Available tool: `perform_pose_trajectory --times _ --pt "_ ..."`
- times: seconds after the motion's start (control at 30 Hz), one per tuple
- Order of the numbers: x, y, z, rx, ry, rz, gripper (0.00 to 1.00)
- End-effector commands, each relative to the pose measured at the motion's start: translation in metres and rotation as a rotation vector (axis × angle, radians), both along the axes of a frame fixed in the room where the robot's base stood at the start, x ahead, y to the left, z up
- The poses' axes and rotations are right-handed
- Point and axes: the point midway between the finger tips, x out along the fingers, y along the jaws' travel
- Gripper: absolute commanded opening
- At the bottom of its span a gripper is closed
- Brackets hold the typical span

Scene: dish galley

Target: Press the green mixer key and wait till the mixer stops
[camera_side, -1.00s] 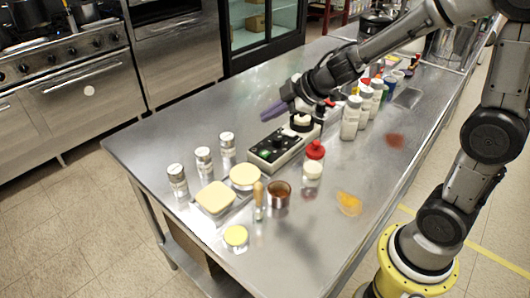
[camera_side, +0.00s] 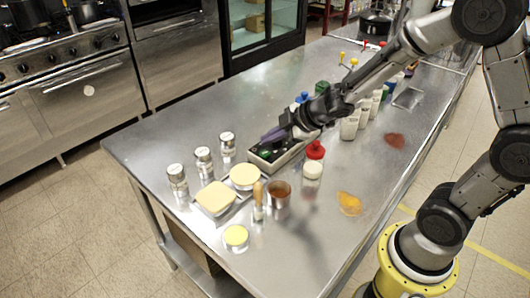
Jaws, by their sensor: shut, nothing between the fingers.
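The mixer (camera_side: 286,157) is a low box with a pale side and a dark top panel, in the middle of the steel table. A green key (camera_side: 265,154) shows on its panel, near its left front end. My gripper (camera_side: 271,137) is shut and empty, its purple fingertips just above the panel beside the green key. I cannot tell whether they touch anything. My gripper and wrist hide the back of the mixer, so I cannot tell whether it is running.
A red-capped jar (camera_side: 314,162) stands close to the mixer's right. An amber cup (camera_side: 279,193), a brush (camera_side: 258,201) and several shakers (camera_side: 204,161) stand nearer the front. White bottles (camera_side: 349,128) stand behind to the right.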

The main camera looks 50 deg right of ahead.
Motion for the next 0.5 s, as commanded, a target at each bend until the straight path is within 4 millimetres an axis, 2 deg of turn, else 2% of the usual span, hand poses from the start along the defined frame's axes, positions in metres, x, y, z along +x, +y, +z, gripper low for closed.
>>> perform_pose_trajectory --times 0.23,0.5 --pt "0.0 -0.0001 -0.0105 0.0 -0.001 -0.001 0.0" --pt "-0.0001 -0.0001 -0.0111 -0.001 -0.002 -0.001 0.0"
